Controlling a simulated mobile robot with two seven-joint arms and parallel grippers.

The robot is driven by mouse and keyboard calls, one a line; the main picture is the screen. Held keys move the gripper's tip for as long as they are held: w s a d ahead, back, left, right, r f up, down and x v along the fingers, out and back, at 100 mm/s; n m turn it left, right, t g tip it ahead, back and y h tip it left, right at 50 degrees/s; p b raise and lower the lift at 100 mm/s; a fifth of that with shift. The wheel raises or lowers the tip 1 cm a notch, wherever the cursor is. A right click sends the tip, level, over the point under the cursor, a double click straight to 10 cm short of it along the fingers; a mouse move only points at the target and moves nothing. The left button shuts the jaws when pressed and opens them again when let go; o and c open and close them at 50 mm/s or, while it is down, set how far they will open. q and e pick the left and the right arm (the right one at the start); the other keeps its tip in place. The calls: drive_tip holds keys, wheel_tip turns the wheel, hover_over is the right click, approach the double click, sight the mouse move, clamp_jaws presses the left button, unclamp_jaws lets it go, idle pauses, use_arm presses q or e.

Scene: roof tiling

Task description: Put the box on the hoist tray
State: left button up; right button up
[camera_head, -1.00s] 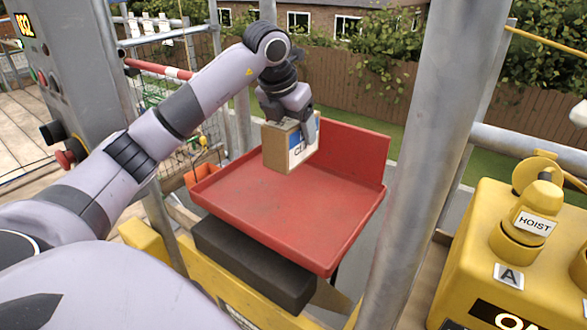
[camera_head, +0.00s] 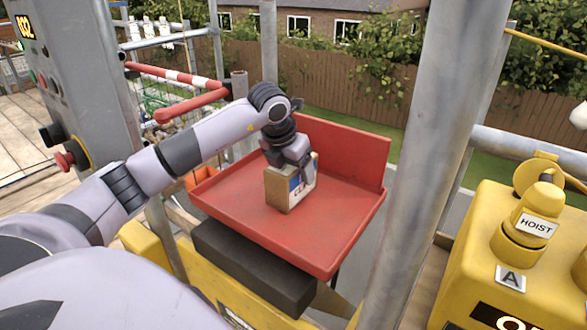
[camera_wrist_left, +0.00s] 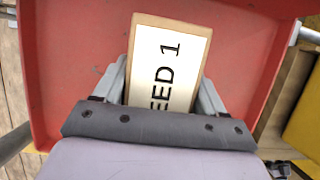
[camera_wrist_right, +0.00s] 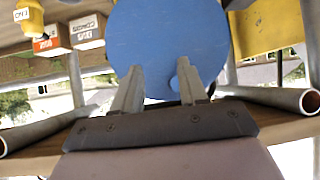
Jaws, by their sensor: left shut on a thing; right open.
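The box (camera_head: 282,190) is brown with a white and blue label. It is upright over the middle of the red hoist tray (camera_head: 250,225) and looks to be at or very near its floor; exact contact is hard to tell. My left gripper (camera_head: 297,172) is shut on the box from above. In the left wrist view the box (camera_wrist_left: 168,65) sits between the fingers, its label reading "EED 1", with the red tray (camera_wrist_left: 75,60) around it. My right gripper (camera_wrist_right: 160,92) is open and empty in the right wrist view, in front of a blue round thing.
A grey post (camera_head: 430,130) stands right of the tray. A yellow control box (camera_head: 480,260) with a part marked HOIST is at the right. A red-white barrier (camera_head: 175,80) is behind my left arm. The blue disc (camera_wrist_right: 170,40) is near my right gripper.

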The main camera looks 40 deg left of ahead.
use_arm(q)
drive_tip(key=o, duration=1.6)
drive_tip(key=shift+f, duration=0.15)
drive_tip(key=shift+s+r+p, duration=0.1)
drive_tip(key=shift+r+p, duration=0.2)
drive_tip(key=shift+r, duration=0.25)
drive_tip(key=p+v, duration=0.6)
drive_tip(key=v, duration=0.4)
drive_tip(key=shift+r, duration=0.15)
drive_tip(key=shift+s+d+r, duration=0.1)
drive_tip(key=shift+s+r, duration=0.15)
drive_tip(key=shift+r, duration=0.2)
drive_tip(key=shift+f, duration=0.1)
